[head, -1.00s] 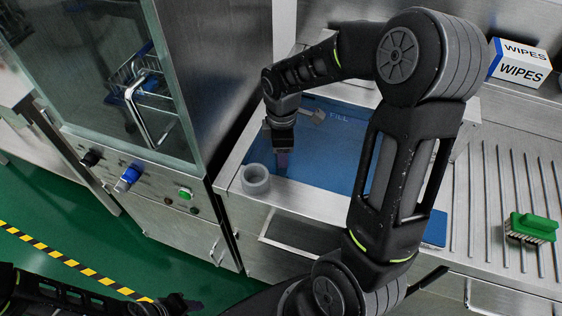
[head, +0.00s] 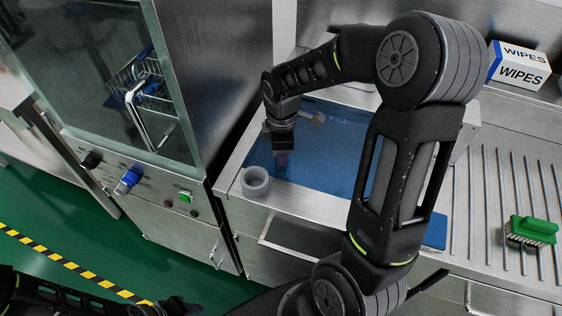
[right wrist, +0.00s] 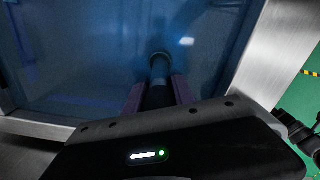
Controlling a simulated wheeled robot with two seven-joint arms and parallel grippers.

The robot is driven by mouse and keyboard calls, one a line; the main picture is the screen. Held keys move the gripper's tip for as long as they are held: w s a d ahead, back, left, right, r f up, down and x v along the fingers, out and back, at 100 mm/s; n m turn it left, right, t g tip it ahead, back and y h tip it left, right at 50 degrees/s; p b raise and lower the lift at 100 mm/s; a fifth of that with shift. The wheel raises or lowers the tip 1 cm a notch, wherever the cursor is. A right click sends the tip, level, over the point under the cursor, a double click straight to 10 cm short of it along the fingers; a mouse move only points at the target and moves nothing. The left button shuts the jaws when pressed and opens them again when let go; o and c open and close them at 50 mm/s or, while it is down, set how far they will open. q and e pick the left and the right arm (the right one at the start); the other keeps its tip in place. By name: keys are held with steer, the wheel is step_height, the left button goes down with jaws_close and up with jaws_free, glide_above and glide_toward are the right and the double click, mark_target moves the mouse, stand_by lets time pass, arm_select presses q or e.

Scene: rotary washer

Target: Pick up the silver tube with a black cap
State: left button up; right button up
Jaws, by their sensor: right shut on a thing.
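My right gripper (head: 282,162) reaches down into the blue basin (head: 325,165), near the basin's left side. In the right wrist view its two purple fingers (right wrist: 157,92) are shut on a dark, slim tube (right wrist: 158,68) with a rounded grey end pointing away from the camera. The tube's cap cannot be told apart clearly there, and the tube is hidden behind the gripper in the head view. My left gripper (head: 182,307) is low at the bottom edge of the head view, dark and away from the basin; its jaws are unclear.
A grey ring-shaped holder (head: 255,182) stands on the basin's front-left rim. A glass-fronted washer (head: 125,75) with a blue knob is at left. A green brush (head: 533,229) lies on the ribbed drainboard at right. A wipes box (head: 520,64) stands behind.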

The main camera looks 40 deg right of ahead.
jaws_close()
step_height(320, 180, up, 10)
steer(key=shift+r, duration=0.1)
stand_by(0.5)
stand_by(0.5)
steer(key=shift+r+p, duration=2.75)
steer(key=shift+r, duration=0.7)
steer(key=shift+d, duration=0.1)
